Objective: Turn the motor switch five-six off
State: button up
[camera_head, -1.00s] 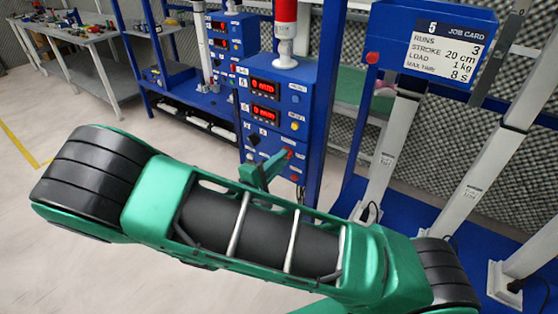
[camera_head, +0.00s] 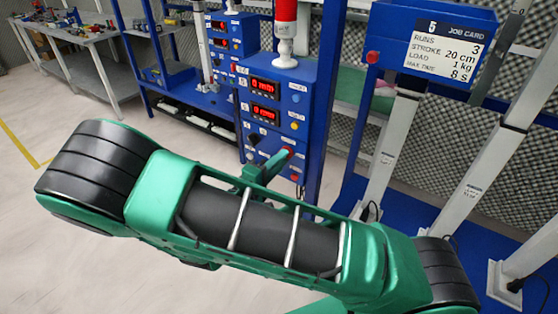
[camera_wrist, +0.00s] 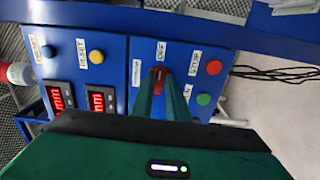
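The motor switch (camera_wrist: 158,72) is a small red handle on the blue control box (camera_head: 275,85). In the wrist view an OFF label sits just above it. My gripper (camera_wrist: 160,84) has its two green fingers close together at the switch, with the red handle between their tips; it looks shut on the handle. The fingers hide much of the switch, so I cannot tell its exact angle. In the head view my gripper (camera_head: 286,156) reaches the lower front of the box.
Right of the switch in the wrist view are a red stop button (camera_wrist: 213,67) and a green button (camera_wrist: 203,98). Left are a yellow button (camera_wrist: 96,57), a blue button (camera_wrist: 48,51) and two red displays. A job card (camera_head: 445,50) numbered 5 hangs at the right.

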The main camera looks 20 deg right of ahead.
jog(key=o, duration=0.3)
jog(key=shift+a+f, duration=0.1)
jog(key=v, duration=1)
jog(key=shift+s+a, duration=0.2)
jog(key=shift+a, duration=0.1)
jog(key=s+d+r+m+g+y, duration=0.1)
jog(key=s+d+m+g+y, duration=0.2)
jog(key=d, duration=0.4)
jog(key=s+d+r+m+g, duration=0.1)
jog(key=d+m+g, duration=0.1)
jog(key=d+g, duration=0.4)
jog(key=s+d+r+m+g+y, duration=0.1)
jog(key=s+d+m+g+y, duration=0.15)
jog(key=d, duration=0.55)
jog(key=s+d+r+m+y, duration=0.3)
jog(key=s+r+y, duration=0.1)
jog(key=s, duration=0.5)
jog(key=s+d+r+m+y, duration=0.3)
jog(key=s+r+y, duration=0.1)
jog(key=s, duration=0.5)
jog(key=shift+r+t+y, duration=0.3)
jog(key=shift+t+y, duration=0.15)
jog(key=shift+y, duration=0.2)
